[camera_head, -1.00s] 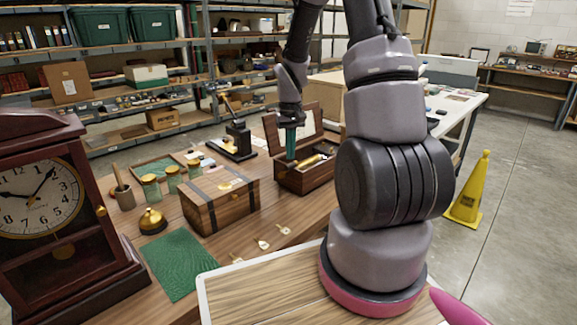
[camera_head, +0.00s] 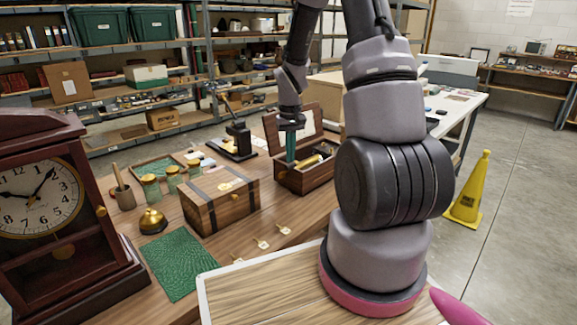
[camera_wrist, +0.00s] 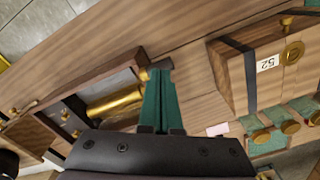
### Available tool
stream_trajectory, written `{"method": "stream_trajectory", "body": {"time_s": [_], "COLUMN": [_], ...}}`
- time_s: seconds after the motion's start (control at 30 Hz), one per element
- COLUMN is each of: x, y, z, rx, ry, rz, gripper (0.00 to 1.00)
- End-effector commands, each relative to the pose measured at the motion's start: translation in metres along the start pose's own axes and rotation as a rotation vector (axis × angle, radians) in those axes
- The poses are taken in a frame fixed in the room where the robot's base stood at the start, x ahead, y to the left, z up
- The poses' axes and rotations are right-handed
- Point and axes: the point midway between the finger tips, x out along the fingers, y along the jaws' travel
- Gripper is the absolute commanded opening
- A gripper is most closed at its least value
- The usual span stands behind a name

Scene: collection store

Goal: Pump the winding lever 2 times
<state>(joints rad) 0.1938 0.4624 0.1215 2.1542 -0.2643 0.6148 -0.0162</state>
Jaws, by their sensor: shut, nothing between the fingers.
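An open wooden music box (camera_head: 305,181) stands on the table with its lid raised. A brass cylinder (camera_wrist: 115,103) lies inside it, and shows in the head view too (camera_head: 311,161). My gripper (camera_head: 290,160) points down at the near left side of this box. In the wrist view its teal fingers (camera_wrist: 158,73) are shut together and empty, beside the cylinder's end. A small brass piece (camera_wrist: 143,75), perhaps the end of the winding lever, shows right by the fingertips. Whether they touch it I cannot tell; the rest of the lever is not clearly visible.
A banded wooden chest (camera_head: 220,202) stands close on the left, with a black press (camera_head: 240,138) behind. A brass bell (camera_head: 152,221), glass jars, a green mat (camera_head: 180,263) and a clock (camera_head: 45,200) are further left. Small tags lie on bare wood in front.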

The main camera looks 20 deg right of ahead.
Motion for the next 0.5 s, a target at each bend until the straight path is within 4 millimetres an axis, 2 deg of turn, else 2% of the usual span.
{"method": "stream_trajectory", "body": {"time_s": [0.5], "x": [0.013], "y": [0.0], "z": [0.0], "rx": [0.0], "ry": [0.0], "rz": [0.0], "gripper": [0.0]}}
